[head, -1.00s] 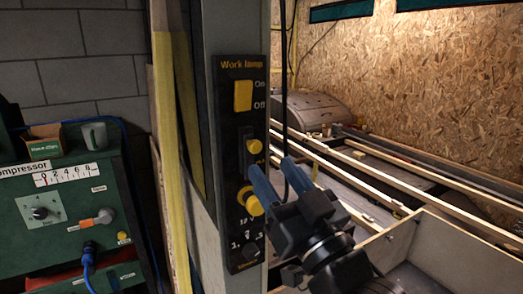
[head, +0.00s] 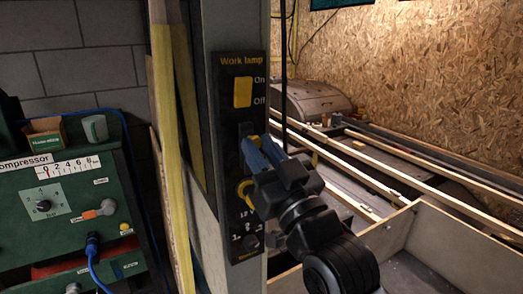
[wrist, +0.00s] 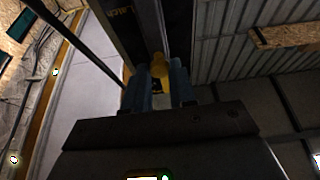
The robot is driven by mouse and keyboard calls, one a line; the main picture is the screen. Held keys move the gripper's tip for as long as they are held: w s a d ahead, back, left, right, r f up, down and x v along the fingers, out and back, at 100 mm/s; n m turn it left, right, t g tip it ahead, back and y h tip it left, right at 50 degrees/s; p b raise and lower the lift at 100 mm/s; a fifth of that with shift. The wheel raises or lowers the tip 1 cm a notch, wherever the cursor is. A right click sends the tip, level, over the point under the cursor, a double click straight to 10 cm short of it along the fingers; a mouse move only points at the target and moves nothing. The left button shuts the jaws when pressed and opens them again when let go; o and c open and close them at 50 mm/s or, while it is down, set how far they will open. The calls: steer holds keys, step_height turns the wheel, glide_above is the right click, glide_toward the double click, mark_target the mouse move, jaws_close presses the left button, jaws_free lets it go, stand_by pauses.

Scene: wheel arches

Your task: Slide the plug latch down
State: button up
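The plug latch has a yellow knob on a dark slot of the black work lamp panel (head: 230,160). In the head view my blue fingertips cover the knob. In the wrist view the yellow knob of the plug latch (wrist: 158,68) sits between my two fingers, with a "Latch" label close by. My gripper (head: 258,151) reaches the panel from the right, its fingers close together on either side of the knob. It also shows in the wrist view (wrist: 159,86). A yellow ring (head: 245,191) lies just below the fingers, partly hidden.
A yellow On/Off switch (head: 243,93) sits above the latch. A dark dial (head: 250,242) is at the panel's bottom. A black cable (head: 284,90) hangs right of the post. The green compressor panel (head: 60,225) stands left. A wooden-sided bin (head: 425,235) is at right.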

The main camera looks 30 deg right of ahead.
jaws_close()
steer(key=shift+f+b, duration=1.15)
steer(key=shift+f, duration=0.4)
steer(key=o, duration=0.5)
jaws_free()
steer(key=shift+o, duration=0.2)
